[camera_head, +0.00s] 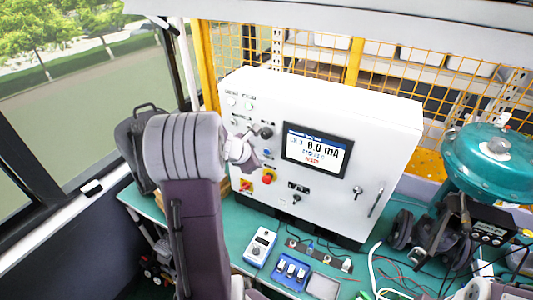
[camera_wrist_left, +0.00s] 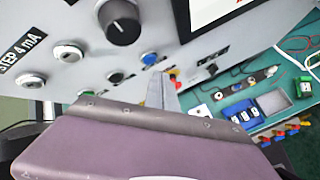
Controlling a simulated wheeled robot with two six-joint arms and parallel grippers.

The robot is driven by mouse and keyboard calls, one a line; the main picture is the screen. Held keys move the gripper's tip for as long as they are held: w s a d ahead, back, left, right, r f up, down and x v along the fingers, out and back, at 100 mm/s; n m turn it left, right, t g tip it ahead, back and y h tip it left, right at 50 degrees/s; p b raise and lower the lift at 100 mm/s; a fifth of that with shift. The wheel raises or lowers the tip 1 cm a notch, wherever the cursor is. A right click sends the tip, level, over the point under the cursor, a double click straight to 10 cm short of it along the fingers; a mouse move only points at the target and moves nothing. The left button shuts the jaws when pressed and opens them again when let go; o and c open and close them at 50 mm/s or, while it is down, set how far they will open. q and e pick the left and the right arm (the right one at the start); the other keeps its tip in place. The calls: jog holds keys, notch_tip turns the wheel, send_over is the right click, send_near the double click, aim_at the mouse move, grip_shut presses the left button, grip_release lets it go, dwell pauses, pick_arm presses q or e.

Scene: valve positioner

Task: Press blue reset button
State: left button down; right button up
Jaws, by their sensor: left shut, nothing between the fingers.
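The blue button (camera_head: 267,152) is a small round button on the front of the white control cabinet (camera_head: 330,104). In the left wrist view the blue button (camera_wrist_left: 149,58) shows in a metal ring, below and right of a large black knob (camera_wrist_left: 121,22). My left gripper (camera_head: 243,153) is shut and empty in front of the panel, just left of the blue button in the head view. In the left wrist view its fingers (camera_wrist_left: 160,91) show just below the button; I cannot tell if they touch the panel.
The cabinet has a screen (camera_head: 316,150) reading 8.0 mA, a red emergency knob (camera_head: 268,176) and a key lock. Below it on the green bench lie a calibrator (camera_head: 260,246) and a blue tray (camera_head: 290,271). A teal actuator (camera_head: 492,155) and headphones stand at right.

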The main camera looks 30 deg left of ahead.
pick_arm(q)
jog(key=s, duration=0.3)
jog(key=s+b, duration=0.1)
jog(key=shift+s+d, duration=0.2)
jog(key=shift+d, duration=0.1)
dwell(0.5)
